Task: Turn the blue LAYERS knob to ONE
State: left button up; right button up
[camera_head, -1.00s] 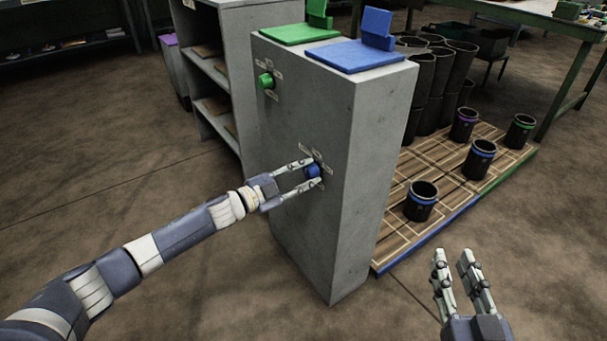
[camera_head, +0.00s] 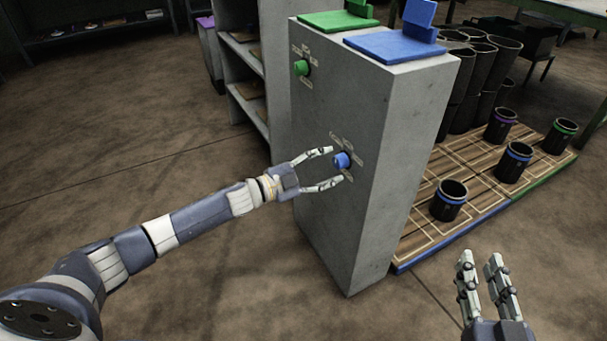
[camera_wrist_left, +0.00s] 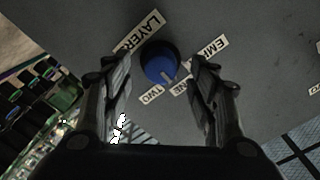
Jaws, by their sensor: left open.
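In the left wrist view the knob (camera_wrist_left: 158,60) is under the LAYERS label (camera_wrist_left: 140,32). Its light pointer mark points down-right, close to the partly covered ONE label (camera_wrist_left: 180,87); the TWO label (camera_wrist_left: 149,93) is left of that. The EMPTY label (camera_wrist_left: 212,53) is partly hidden by a finger. My left gripper (camera_head: 335,167) is open, its fingers spread on either side of the knob with gaps. My right gripper (camera_head: 480,258) is open and empty at the lower right.
A green knob (camera_head: 301,68) sits higher on the same face. Green (camera_head: 335,20) and blue (camera_head: 395,45) pads top the cabinet. Behind it, a wooden pallet (camera_head: 420,232) holds several black sleeves with coloured bands. A grey shelf (camera_head: 245,70) stands at left.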

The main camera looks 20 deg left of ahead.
pick_arm(q)
jog(key=v, duration=0.9)
jog(key=shift+s, duration=0.25)
jog(key=shift+a, duration=0.2)
